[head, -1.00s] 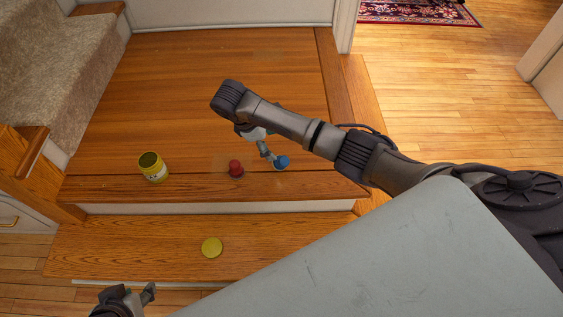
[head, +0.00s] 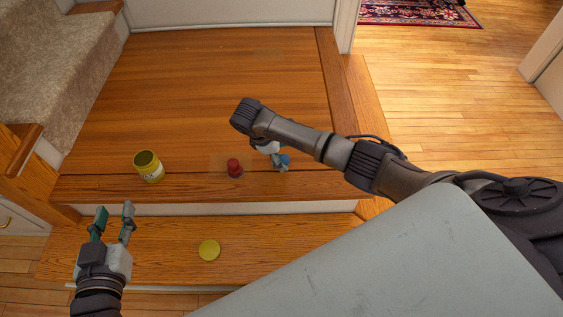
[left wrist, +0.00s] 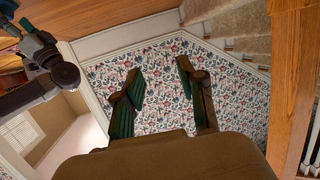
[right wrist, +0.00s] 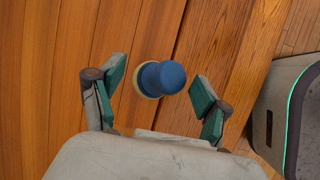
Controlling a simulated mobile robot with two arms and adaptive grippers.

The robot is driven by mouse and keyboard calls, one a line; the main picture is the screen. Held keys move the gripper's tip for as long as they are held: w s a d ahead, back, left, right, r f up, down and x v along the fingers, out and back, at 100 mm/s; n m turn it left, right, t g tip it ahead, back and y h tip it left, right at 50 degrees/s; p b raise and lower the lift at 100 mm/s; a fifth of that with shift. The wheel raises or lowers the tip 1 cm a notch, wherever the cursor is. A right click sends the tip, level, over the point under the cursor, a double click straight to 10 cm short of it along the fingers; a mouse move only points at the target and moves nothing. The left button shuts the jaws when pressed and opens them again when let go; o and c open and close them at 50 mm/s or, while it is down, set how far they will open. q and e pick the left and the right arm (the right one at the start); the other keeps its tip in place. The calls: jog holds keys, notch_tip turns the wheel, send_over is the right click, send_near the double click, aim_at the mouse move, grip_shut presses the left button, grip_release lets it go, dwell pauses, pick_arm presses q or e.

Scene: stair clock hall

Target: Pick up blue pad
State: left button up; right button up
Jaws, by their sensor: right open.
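The blue pad (right wrist: 160,78) is a round knob-like piece with a pale base, standing on the upper wooden landing. In the right wrist view it sits between and just beyond the fingertips of my right gripper (right wrist: 154,82), which is open and not touching it. In the head view the blue pad (head: 284,159) is partly hidden behind my right gripper (head: 279,163). My left gripper (head: 114,222) is open and empty over the lower step at the left; its spread fingers also show in the left wrist view (left wrist: 158,85).
A red knob-like piece (head: 234,168) stands left of the blue pad. A yellow open jar (head: 149,167) stands further left. A yellow disc (head: 209,250) lies on the lower step (head: 300,231). The landing behind (head: 200,80) is clear; carpeted stairs (head: 50,70) rise at left.

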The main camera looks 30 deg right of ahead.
aim_at(286, 160)
jog(key=b+x, duration=0.1)
jog(key=x, duration=0.3)
jog(key=shift+b, duration=0.4)
jog(key=shift+f, duration=0.15)
grip_shut()
pick_arm(q)
notch_tip(286, 160, up, 9)
jog(key=d+t+h, duration=0.1)
jog(key=t, duration=0.4)
jog(key=shift+w+d+t+h, duration=0.2)
jog(key=shift+w+t+h, duration=0.05)
jog(key=shift+t+h, duration=0.15)
pick_arm(e)
grip_release()
pick_arm(q)
jog(key=shift+f, duration=0.1)
